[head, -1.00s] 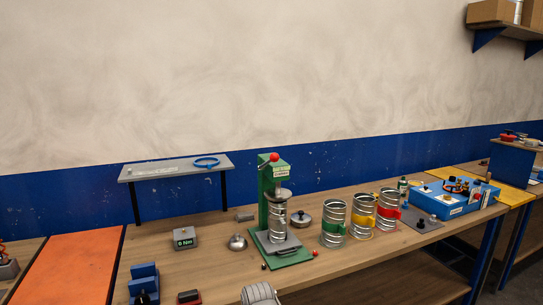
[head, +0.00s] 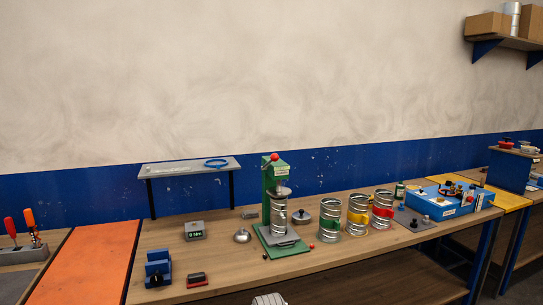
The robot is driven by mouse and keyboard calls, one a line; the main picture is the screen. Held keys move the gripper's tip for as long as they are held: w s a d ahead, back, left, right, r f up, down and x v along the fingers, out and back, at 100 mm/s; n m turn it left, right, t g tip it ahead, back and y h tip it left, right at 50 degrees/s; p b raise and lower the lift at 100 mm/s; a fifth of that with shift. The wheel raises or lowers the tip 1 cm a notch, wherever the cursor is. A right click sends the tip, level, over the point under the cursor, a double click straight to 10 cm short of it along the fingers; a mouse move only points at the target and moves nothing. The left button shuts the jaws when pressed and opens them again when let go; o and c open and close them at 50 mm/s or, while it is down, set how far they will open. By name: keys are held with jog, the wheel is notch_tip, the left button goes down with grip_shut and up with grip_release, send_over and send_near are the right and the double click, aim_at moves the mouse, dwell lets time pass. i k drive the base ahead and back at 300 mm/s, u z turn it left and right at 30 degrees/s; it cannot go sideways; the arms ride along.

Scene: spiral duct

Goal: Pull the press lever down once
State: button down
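The press (head: 268,177) is a green column on a green base on the workbench, near the middle of the head view. Its lever ends in a red knob (head: 275,157) at the top of the column, so the lever looks raised. A shiny spiral duct piece (head: 279,217) stands upright in the press, under a round metal head (head: 282,191).
Banded duct pieces (head: 357,216) stand right of the press, with a blue box (head: 442,205) beyond. A grey gauge box (head: 194,231), a domed lid (head: 242,236) and a blue block (head: 158,268) lie left. A grey shelf (head: 188,167) is behind. The bench front (head: 335,262) is mostly clear.

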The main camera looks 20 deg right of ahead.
aim_at(274, 157)
jog(key=u, duration=0.3)
jog(key=i, duration=1.1)
jog(key=z, duration=0.3)
